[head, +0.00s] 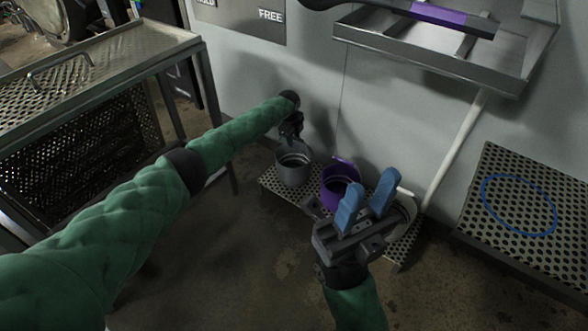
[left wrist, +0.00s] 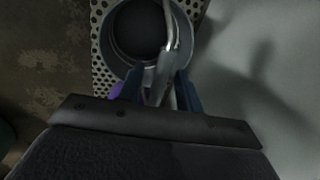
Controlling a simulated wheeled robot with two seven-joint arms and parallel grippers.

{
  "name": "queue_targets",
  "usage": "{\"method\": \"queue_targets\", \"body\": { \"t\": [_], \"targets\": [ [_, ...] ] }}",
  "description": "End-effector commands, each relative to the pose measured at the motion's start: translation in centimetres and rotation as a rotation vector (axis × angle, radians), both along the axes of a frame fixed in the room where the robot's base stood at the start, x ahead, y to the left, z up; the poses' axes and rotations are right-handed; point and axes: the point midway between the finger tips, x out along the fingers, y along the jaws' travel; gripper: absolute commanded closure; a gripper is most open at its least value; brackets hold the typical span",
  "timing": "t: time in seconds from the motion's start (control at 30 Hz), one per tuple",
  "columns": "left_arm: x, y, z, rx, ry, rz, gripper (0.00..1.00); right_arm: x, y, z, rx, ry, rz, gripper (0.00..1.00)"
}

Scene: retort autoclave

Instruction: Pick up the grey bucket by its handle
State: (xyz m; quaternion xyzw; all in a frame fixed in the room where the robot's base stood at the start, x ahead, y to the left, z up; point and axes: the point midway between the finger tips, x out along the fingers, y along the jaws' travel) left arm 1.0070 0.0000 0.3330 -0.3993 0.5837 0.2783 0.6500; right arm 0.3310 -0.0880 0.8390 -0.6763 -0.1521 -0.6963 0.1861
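The grey bucket (head: 293,172) stands upright on a low perforated step by the wall, left of a purple bucket. In the left wrist view the grey bucket (left wrist: 122,52) is seen from above, with its pale metal handle (left wrist: 170,28) raised across the opening. My left gripper (head: 292,138) points down just above the bucket. In the left wrist view its two blue fingers (left wrist: 160,88) stand apart, with the handle between them. I cannot tell whether either finger touches it. My right gripper (head: 370,199) is open and empty, in front of the step.
The purple bucket (head: 340,178) stands close to the grey one. A whitish bucket (head: 404,205) is partly hidden behind my right gripper. A perforated metal table (head: 100,60) stands left, a perforated platform (head: 480,215) right, and a metal tray (head: 440,55) juts from the wall above.

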Motion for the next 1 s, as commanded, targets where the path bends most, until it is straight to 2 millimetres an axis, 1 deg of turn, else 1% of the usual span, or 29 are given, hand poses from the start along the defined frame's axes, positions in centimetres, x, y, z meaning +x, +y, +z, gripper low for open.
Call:
{"method": "queue_targets", "body": {
  "t": [0.07, 0.27, 0.3, 0.47, 0.5, 0.83, 0.93, 1.0],
  "targets": [
    [0.1, 0.0, -0.4, 0.000, -0.001, 0.001, 0.65, 0.0, 0.0, -0.2, -0.003, 0.001, 0.000, 0.64],
    [0.1, 0.0, -0.4, -0.001, -0.001, 0.001, 0.65, 0.0, 0.0, -0.2, -0.005, 0.002, 0.001, 0.64],
    [0.1, 0.0, -0.4, -0.001, -0.001, 0.001, 0.67, 0.0, 0.1, -0.2, -0.005, 0.002, 0.001, 0.64],
    [0.1, 0.0, -0.4, 0.000, 0.000, 0.001, 0.98, 0.0, 0.1, -0.2, -0.005, 0.002, 0.001, 0.64],
    [0.1, 0.0, -0.4, 0.000, 0.000, 0.001, 1.00, 0.0, 0.1, -0.2, -0.005, 0.002, 0.000, 0.64],
    [0.1, 0.0, -0.3, -0.001, -0.001, 0.001, 1.00, 0.0, 0.1, -0.1, -0.002, 0.002, 0.000, 0.64],
    [0.1, 0.0, 0.4, -0.001, -0.001, 0.000, 1.00, 0.0, 0.1, 0.2, -0.001, 0.002, 0.000, 0.64],
    [0.1, 0.0, 1.3, 0.000, -0.001, -0.001, 1.00, 0.0, 0.0, 0.6, 0.002, 0.001, 0.001, 0.64]
  ]
}}
